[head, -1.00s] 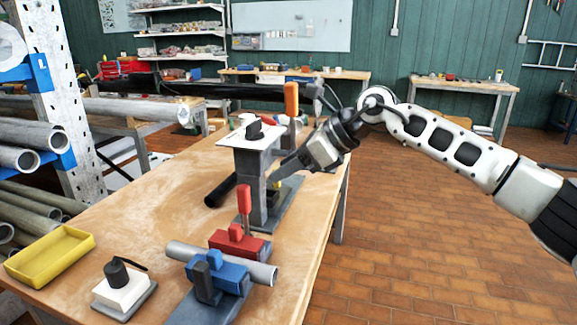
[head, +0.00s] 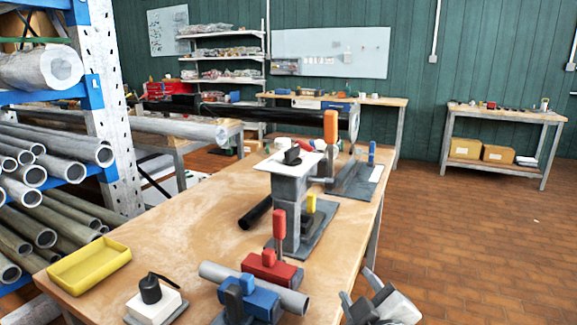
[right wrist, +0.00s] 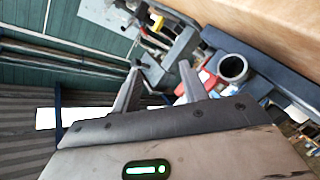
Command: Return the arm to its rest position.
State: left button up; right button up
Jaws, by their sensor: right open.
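My right gripper (head: 359,287) shows at the bottom of the head view, just right of the wooden workbench's (head: 175,235) front right part. Little of its arm shows there. In the right wrist view its two fingers (right wrist: 160,70) are apart with nothing held between them. My left gripper is in neither view. A grey pipe (head: 252,287) lies across the blue and red clamps near the bench's front. A grey stand (head: 288,210) with a white plate on top is farther back. The pipe's open end also shows in the right wrist view (right wrist: 233,68), beyond the fingers.
A yellow tray (head: 90,266) and a black-knobbed white block (head: 154,301) sit on the bench's left front. A rack of pipes (head: 45,190) stands at the left. The brick floor (head: 470,240) right of the bench is clear.

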jog(key=s+d+f+m+g+h, duration=0.1)
jog(key=s+d+f+m+g, duration=0.3)
jog(key=s, duration=0.5)
jog(key=s+d+f+m+g, duration=0.1)
jog(key=s+f+m+g, duration=0.1)
jog(key=s+f+g, duration=0.45)
jog(key=s+d+f+m+g+h, duration=0.1)
jog(key=s+d+f+m+g, duration=0.15)
jog(key=s+f, duration=0.6)
jog(key=w+a+f+t+y, duration=0.2)
jog(key=w+a+t+y, duration=0.1)
jog(key=t, duration=0.4)
jog(key=shift+w+a+f, duration=0.35)
jog(key=shift+w+a, duration=0.2)
jog(key=shift+a, duration=0.65)
jog(key=shift+n, duration=0.25)
